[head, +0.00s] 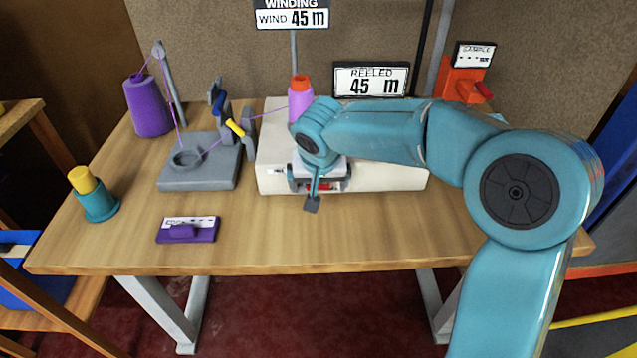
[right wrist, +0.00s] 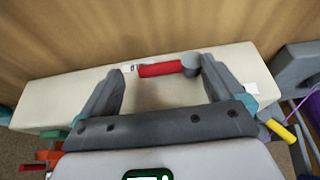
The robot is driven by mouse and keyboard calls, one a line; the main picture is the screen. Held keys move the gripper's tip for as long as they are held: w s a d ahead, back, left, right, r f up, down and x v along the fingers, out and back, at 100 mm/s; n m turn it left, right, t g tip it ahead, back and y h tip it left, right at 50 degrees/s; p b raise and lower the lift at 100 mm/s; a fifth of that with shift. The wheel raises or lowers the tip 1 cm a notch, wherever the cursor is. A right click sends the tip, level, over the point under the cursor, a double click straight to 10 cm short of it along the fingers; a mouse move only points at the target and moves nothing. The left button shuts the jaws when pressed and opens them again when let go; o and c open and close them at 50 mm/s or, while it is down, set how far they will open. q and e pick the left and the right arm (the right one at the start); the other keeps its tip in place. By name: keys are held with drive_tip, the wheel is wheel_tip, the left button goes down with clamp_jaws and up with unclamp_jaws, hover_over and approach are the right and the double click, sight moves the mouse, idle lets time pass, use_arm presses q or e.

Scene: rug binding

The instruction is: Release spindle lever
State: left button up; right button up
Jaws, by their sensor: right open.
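The spindle lever shows in the right wrist view as a red grip (right wrist: 160,69) with a grey round end on the front of the cream winder box (right wrist: 40,103). My right gripper (right wrist: 163,72) is open, its fingertips spread to either side of the lever and not closed on it. In the head view my right arm reaches over the box (head: 395,178), and the gripper (head: 313,190) is at its front face, hiding most of the lever. An orange-topped spindle with a purple bobbin (head: 300,104) stands on the box, partly behind my arm. My left gripper is not in view.
Purple thread runs from the purple cone (head: 148,106) through a grey guide stand (head: 200,172) with blue and yellow levers to the bobbin. A display (head: 371,80) reads 45 m. A yellow-topped teal holder (head: 95,200) and a purple block (head: 187,232) are at left. The front right tabletop is clear.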

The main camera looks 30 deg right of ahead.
drive_tip(key=c, duration=1)
drive_tip(key=shift+c, duration=0.2)
drive_tip(key=shift+h, duration=0.3)
drive_tip(key=g+h+p, duration=0.1)
drive_tip(key=w+a+r+g+h, duration=0.1)
drive_tip(key=h, duration=0.1)
drive_tip(key=shift+a+r+n+p, duration=0.15)
drive_tip(key=shift+n+p, duration=0.25)
drive_tip(key=h, duration=0.1)
drive_tip(key=a+g+h+p, duration=0.1)
drive_tip(key=n+g+h+p, duration=0.1)
drive_tip(key=h, duration=0.1)
drive_tip(key=shift+w+a+r, duration=0.15)
drive_tip(key=shift+w+r, duration=0.2)
drive_tip(key=h, duration=0.1)
drive_tip(key=a+g+h+p, duration=0.1)
drive_tip(key=h, duration=0.1)
drive_tip(key=shift+w+a+f+n, duration=0.1)
drive_tip(key=shift+w+n, duration=0.3)
drive_tip(key=shift+w+a+f+n+g+h, duration=0.15)
drive_tip(key=shift+a+n+g+h, duration=0.15)
drive_tip(key=shift+h, duration=0.5)
drive_tip(key=shift+w+a+n+g+h, duration=0.2)
drive_tip(key=shift+g+h, duration=0.2)
drive_tip(key=shift+h, duration=0.4)
